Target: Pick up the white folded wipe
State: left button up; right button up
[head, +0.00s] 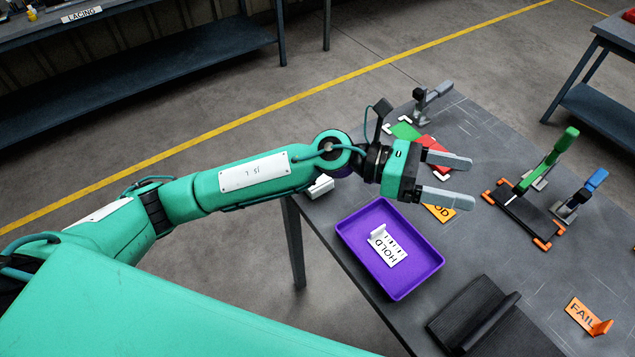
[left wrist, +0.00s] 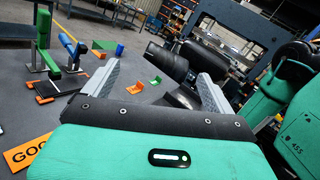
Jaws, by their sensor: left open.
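A small white block-like piece (head: 320,186), which looks like the folded wipe, lies at the table's left edge. My left forearm partly covers it in the head view. My left gripper (head: 460,182) is open and empty, above the table and to the right of the white piece, with its fingers pointing right. Its two fingers also show apart in the left wrist view (left wrist: 155,82), with nothing between them. The white piece does not show in the left wrist view. My right gripper is not seen.
A purple tray (head: 352,238) with a HOLD sign (head: 388,247) stands near the table's front edge. Red and green plates (head: 425,143) lie behind.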

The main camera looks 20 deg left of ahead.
pick_arm(q)
jog(key=w+a+f+m+g+y, duration=0.2)
jog(key=w+a+f+m+y, duration=0.2)
jog(key=a+f+m+y, duration=0.5)
jog(key=w+a+t+y, duration=0.1)
jog(key=w+a+y, duration=0.2)
jog(key=a, duration=0.3)
jog(key=w+a+f+m+t+y, duration=0.1)
jog(key=w+a+y, duration=0.1)
jog(key=a+y, duration=0.25)
jog(key=w+a+t+y, duration=0.1)
jog(key=w+a+y, duration=0.2)
jog(key=a, duration=0.3)
jog(key=shift+h, duration=0.25)
notch_tip(320, 180, down, 8)
jog(key=shift+a+f+p, duration=0.15)
jog(key=shift+p, duration=1.05)
jog(key=shift+f, duration=0.2)
jog(key=shift+s+f+p, duration=0.15)
jog(key=shift+f+p, duration=0.45)
jog(key=shift+p, duration=0.05)
notch_tip(320, 180, down, 3)
jog(key=shift+s+f+p, duration=0.1)
jog(key=shift+f+p, duration=0.1)
jog(key=shift+p, duration=0.6)
jog(key=shift+f, duration=0.35)
jog(key=shift+c, duration=0.4)
jog(key=c, duration=1)
